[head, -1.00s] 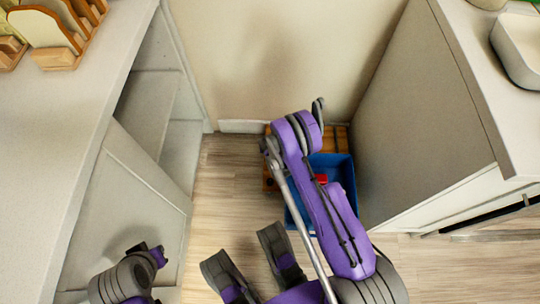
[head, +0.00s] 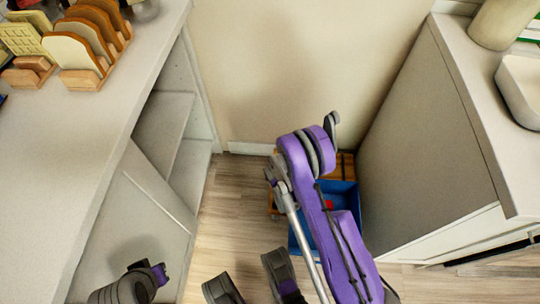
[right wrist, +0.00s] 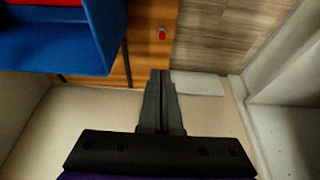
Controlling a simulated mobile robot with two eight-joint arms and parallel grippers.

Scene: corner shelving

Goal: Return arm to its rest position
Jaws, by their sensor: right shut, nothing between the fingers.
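My right arm (head: 325,205), purple and grey, reaches from the bottom right over the floor between two counters. Its bent upper end is in front of a blue bin (head: 347,196) and partly hides it. My right gripper is hidden in the head view. In the right wrist view, the right gripper (right wrist: 160,74) has its dark fingers together with nothing between them. There the blue bin (right wrist: 95,45) is at the top left, apart from the fingers.
A counter (head: 90,130) with open shelves (head: 165,125) is on the left, carrying wooden racks (head: 95,45). A counter (head: 430,130) is on the right. A wall (head: 300,70) closes the back. An orange wooden surface (right wrist: 150,65) lies by the bin. Floor (head: 235,200) is clear left of my arm.

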